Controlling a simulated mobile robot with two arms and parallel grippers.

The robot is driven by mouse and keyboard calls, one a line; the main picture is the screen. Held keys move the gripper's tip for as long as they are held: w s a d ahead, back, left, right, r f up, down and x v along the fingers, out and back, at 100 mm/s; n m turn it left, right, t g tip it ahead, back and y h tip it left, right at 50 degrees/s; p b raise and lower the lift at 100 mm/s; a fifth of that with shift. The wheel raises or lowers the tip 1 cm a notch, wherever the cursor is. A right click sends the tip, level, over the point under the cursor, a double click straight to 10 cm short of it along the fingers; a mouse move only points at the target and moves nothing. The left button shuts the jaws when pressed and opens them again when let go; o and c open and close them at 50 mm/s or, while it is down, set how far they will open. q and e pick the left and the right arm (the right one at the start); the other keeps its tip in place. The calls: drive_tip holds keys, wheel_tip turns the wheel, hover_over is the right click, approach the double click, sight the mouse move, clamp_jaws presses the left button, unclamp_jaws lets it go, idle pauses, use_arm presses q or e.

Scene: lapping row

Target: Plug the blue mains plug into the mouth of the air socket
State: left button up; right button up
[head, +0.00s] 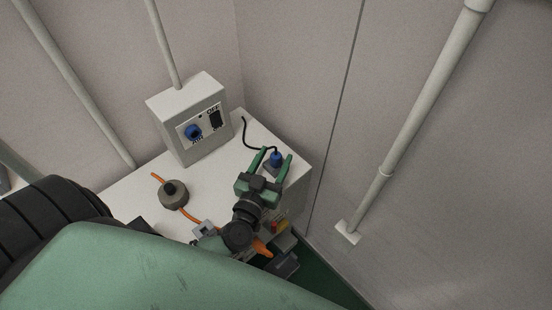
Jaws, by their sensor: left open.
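The blue mains plug (276,157) sits near the right edge of the white bench top, on or beside a small dark base. A black cable runs from it back towards the rear edge. My left gripper (277,153) is open, with its two green fingers on either side of the plug; I cannot tell whether they touch it. A grey box (184,109) stands at the back with a round blue socket (193,132) on its front. The lettering under this socket is too small to read, so I cannot confirm it is the air socket. My right gripper is not in view.
A black switch (215,118) marked OFF is beside the blue socket. A round grey fitting (173,194) with an orange cord lies on the bench's left part. Walls close in behind and right; a pipe (420,100) runs down the right wall. The bench (225,165) is bare between box and gripper.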

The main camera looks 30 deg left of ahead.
use_arm(q)
clamp_jaws()
drive_tip(key=shift+r, duration=0.15)
